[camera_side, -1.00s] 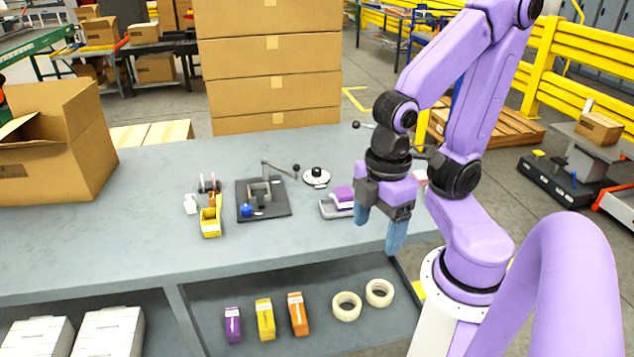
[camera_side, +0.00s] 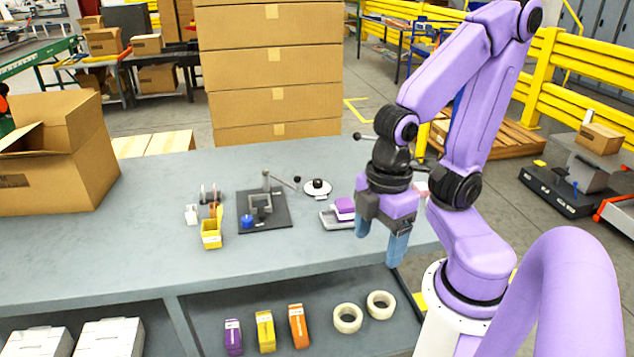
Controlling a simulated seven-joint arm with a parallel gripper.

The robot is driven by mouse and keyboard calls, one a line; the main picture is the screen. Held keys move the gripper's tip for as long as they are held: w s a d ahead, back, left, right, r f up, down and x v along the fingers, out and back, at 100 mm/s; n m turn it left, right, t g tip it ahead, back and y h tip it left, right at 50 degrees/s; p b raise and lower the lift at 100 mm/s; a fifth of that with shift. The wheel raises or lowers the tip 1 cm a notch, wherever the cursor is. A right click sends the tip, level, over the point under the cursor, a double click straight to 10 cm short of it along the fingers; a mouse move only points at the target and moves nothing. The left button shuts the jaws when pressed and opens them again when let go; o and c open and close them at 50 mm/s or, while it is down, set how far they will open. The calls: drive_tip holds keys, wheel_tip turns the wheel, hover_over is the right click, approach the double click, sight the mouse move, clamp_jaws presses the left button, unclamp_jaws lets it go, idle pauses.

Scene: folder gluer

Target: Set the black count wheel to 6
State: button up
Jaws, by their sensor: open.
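The black count wheel (camera_side: 318,183) is a small dark knob on a round white dial plate (camera_side: 318,192) at the back middle of the grey table. The numbers on the dial are too small to read, so its setting cannot be told. My gripper (camera_side: 381,239) hangs fingers down to the right of the dial and nearer the camera, above the table's right end. Its two blue fingers are apart with nothing between them. It is well clear of the wheel.
A grey tray with purple pieces (camera_side: 344,208) lies between the dial and my gripper. Left of the dial is a black fixture (camera_side: 270,217) with a raised lever (camera_side: 284,180) reaching toward it. A yellow bin (camera_side: 211,238) stands farther left. The front middle of the table (camera_side: 150,255) is clear.

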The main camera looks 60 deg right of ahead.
drive_tip(key=shift+c, duration=0.7)
drive_tip(key=w+m+y, duration=0.1)
drive_tip(key=w+m, duration=0.3)
drive_tip(key=w, duration=0.9)
drive_tip(key=m+t+h, duration=0.1)
drive_tip(key=m+t, duration=0.3)
drive_tip(key=m, duration=0.5)
hover_over(318, 181)
drive_tip(key=s, duration=0.7)
wheel_tip(318, 181, down, 6)
drive_tip(key=x, duration=1.7)
drive_tip(key=shift+w+d+f, duration=0.1)
drive_tip(key=shift+w+d, duration=0.2)
drive_tip(key=shift+d, duration=0.05)
drive_tip(key=c, duration=1)
